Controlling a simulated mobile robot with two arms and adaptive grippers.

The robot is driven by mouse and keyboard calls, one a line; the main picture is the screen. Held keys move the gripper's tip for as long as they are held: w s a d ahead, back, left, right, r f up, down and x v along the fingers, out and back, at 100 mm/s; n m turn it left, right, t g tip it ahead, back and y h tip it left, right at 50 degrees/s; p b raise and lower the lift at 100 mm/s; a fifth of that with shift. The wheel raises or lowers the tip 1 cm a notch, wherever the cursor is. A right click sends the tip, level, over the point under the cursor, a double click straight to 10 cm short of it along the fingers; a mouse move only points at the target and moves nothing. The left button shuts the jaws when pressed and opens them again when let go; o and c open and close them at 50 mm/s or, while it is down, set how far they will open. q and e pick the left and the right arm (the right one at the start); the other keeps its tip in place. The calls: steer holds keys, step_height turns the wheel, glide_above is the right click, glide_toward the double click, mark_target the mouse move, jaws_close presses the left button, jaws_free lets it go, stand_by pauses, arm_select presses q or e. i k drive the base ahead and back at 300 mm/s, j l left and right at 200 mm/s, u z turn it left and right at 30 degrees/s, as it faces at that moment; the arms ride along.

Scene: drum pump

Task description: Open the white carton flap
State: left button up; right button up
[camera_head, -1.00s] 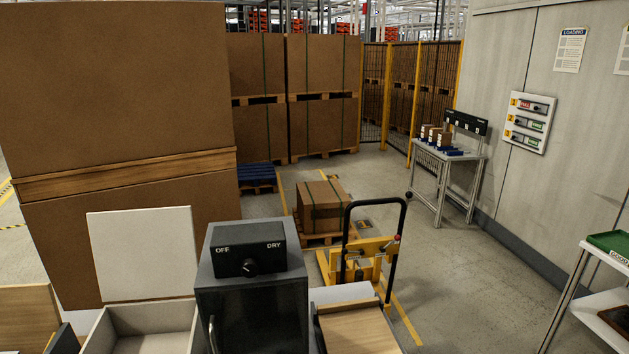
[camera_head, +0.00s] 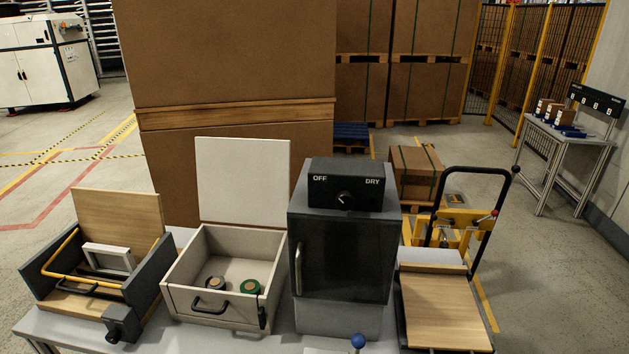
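An off-white box (camera_head: 185,302) stands on the bench, with its white lid panel (camera_head: 243,180) raised upright at the back. Its front has a dark handle (camera_head: 209,306) and a small dark latch-like part at the right corner. Inside lie a dark roll (camera_head: 215,283) with a brown centre and a green roll (camera_head: 249,287). I cannot tell whether this box is the white carton; no other white carton with a flap is clear in view. Neither of my grippers is in view.
A grey cabinet (camera_head: 340,250) with an OFF/DRY knob box (camera_head: 346,185) stands right of the box. A wooden tray with a yellow bar (camera_head: 62,252) stands left. A wooden board (camera_head: 440,308) and a blue ball knob (camera_head: 358,341) are at right. Large brown cartons (camera_head: 235,60) stand behind.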

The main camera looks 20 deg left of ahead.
mark_target(212, 304)
steer(key=u, duration=1.3)
